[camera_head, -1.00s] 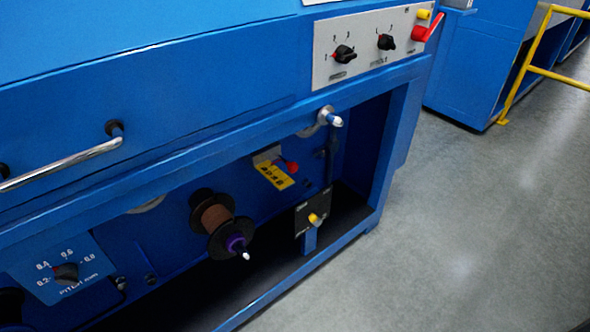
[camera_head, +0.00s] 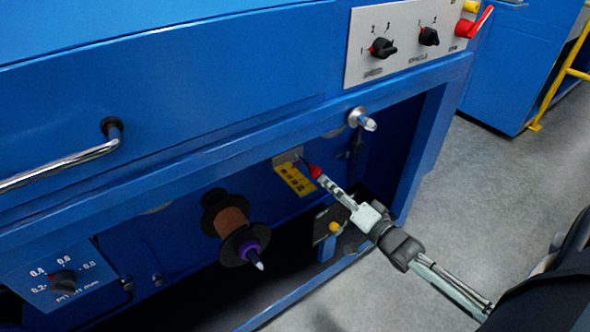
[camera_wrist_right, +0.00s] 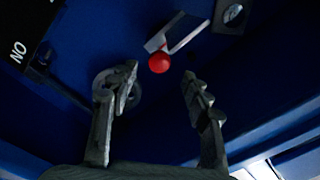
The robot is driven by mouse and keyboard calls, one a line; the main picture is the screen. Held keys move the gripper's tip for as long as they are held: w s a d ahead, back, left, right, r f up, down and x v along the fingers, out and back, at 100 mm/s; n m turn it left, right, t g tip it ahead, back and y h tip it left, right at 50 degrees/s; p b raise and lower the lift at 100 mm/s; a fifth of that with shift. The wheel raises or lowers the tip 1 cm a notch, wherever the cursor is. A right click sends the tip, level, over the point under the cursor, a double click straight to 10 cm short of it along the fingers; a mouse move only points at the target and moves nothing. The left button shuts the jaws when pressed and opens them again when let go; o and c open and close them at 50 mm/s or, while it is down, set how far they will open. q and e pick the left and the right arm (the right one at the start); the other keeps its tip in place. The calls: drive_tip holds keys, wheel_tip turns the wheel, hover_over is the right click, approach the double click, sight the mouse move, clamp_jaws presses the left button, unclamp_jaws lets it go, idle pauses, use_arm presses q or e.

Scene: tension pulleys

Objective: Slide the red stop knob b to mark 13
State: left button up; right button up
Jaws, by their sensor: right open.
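The red stop knob (camera_head: 315,171) sits beside the yellow marked scale (camera_head: 294,179) inside the machine's open bay. The scale's numbers are too small to read. My right gripper (camera_head: 324,180) reaches in from the lower right, with its tips at or near the knob in the head view. In the right wrist view, the red knob (camera_wrist_right: 159,62) shows just beyond and between the two open fingers (camera_wrist_right: 158,88), and nothing is between the jaws. The knob is on a light metal bracket (camera_wrist_right: 178,34). My left gripper is not in view.
A spool (camera_head: 231,224) with a purple hub (camera_head: 252,250) stands left of the scale. A dark plate with a yellow knob (camera_head: 335,227) is below my right gripper. The blue frame (camera_head: 432,150) bounds the bay on the right. A chrome handle (camera_head: 70,167) sticks out at left.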

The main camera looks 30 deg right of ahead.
sight(317, 174)
drive_tip(key=w, duration=0.7)
drive_tip(key=shift+w+a, duration=0.1)
drive_tip(key=shift+a, duration=0.2)
clamp_jaws()
